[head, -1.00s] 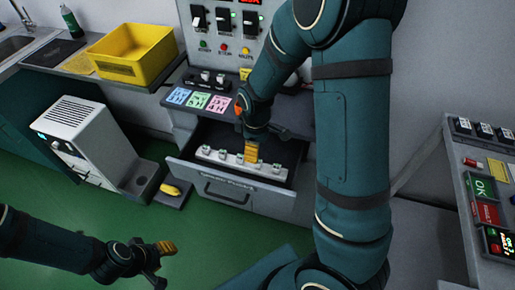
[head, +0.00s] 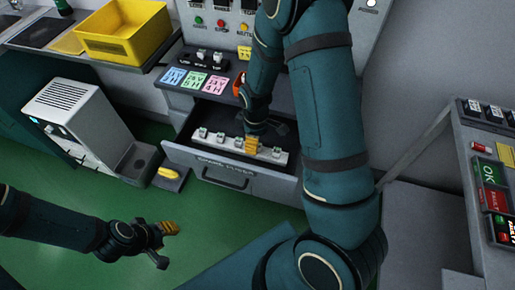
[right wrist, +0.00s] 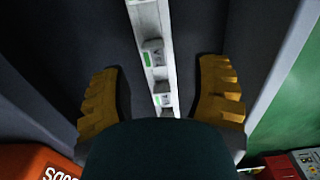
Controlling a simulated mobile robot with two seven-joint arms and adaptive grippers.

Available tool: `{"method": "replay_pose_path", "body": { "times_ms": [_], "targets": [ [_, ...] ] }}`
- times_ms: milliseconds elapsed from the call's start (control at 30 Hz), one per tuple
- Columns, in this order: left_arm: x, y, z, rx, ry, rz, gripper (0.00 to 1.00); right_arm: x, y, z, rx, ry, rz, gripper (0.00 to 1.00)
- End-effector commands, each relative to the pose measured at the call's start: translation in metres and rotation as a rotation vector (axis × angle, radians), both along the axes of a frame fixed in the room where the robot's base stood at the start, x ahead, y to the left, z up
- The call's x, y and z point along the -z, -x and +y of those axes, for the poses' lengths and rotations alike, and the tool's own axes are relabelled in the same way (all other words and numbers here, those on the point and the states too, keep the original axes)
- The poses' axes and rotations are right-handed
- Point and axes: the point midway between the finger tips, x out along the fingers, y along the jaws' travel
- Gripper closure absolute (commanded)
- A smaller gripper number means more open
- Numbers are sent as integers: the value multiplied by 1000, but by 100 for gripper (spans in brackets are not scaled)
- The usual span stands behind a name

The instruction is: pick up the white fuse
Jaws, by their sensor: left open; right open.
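Several small white fuses with green marks stand in a row on a white strip (head: 220,144) inside the open drawer (head: 235,176). In the right wrist view, one white fuse (right wrist: 153,53) sits on the strip between the fingers, and another fuse (right wrist: 162,99) is closer, partly hidden by my gripper body. My right gripper (head: 251,146) is inside the drawer over the strip; its yellow fingers are apart and empty (right wrist: 160,95). My left gripper (head: 168,228) is open and empty above the green floor, left of the drawer.
A panel with coloured buttons (head: 221,23) stands above the drawer, with blue, green and pink cards (head: 195,80) on the ledge. A yellow bin (head: 125,32) is on the left counter. A white machine (head: 75,115) stands left of the drawer. A right-hand bench (head: 470,190) carries an OK sign.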

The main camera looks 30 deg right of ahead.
Motion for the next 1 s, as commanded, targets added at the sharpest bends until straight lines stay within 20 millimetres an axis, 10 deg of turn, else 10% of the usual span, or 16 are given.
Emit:
{"method": "replay_pose_path", "body": {
  "times_ms": [633, 800, 1000],
  "targets": [
    [14, -3, 0, -2, -1, -7, 59, 49, -1, -6, 0, 0, 0, 40],
    [14, -3, 0, -2, -1, -7, 59, 49, -1, -6, 0, 0, 0, 96],
    [14, -3, 0, -2, -1, -7, 59, 49, -1, -6, -1, 0, 0, 96]
  ]
}}
